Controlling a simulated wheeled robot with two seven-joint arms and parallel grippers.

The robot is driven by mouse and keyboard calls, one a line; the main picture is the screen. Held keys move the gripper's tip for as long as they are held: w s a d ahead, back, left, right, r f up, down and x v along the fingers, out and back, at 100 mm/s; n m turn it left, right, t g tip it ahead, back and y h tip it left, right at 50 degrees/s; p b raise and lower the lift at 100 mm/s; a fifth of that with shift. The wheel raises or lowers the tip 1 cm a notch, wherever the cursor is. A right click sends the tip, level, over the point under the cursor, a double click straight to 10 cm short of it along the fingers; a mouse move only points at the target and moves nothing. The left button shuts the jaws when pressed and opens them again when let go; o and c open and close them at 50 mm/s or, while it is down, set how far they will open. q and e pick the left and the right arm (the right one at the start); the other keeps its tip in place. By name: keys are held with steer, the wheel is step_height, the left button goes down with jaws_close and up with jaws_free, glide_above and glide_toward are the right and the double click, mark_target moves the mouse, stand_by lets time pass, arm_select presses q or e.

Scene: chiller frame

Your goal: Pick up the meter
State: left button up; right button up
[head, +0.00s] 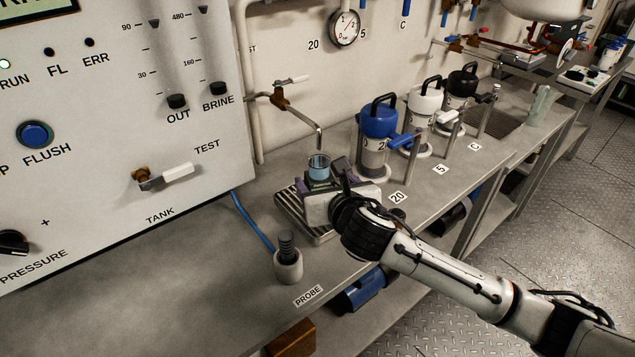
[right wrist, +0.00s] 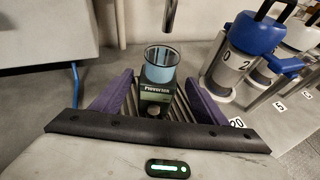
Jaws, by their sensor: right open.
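The meter (right wrist: 154,101) is a small dark box with a green-edged label, standing upright on a slatted drip tray (head: 292,207). A clear cup with a bluish lower part (head: 319,169) sits at its top; the cup also shows in the right wrist view (right wrist: 160,68). My right gripper (right wrist: 158,82) is open, with one purple finger on each side of the meter and gaps visible between. In the head view my right gripper (head: 325,188) covers most of the meter. My left gripper is not in view.
A spout (head: 320,138) hangs just above the cup. A blue-topped canister (head: 377,135) stands to the right, with white and black ones beyond. A probe in a holder (head: 289,265) stands left of the tray. The bench's front left is clear.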

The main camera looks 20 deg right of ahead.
mark_target(315, 175)
steer(key=shift+b+x, duration=0.3)
steer(key=shift+x, duration=3)
steer(key=shift+a, duration=0.2)
steer(key=c, duration=1.4)
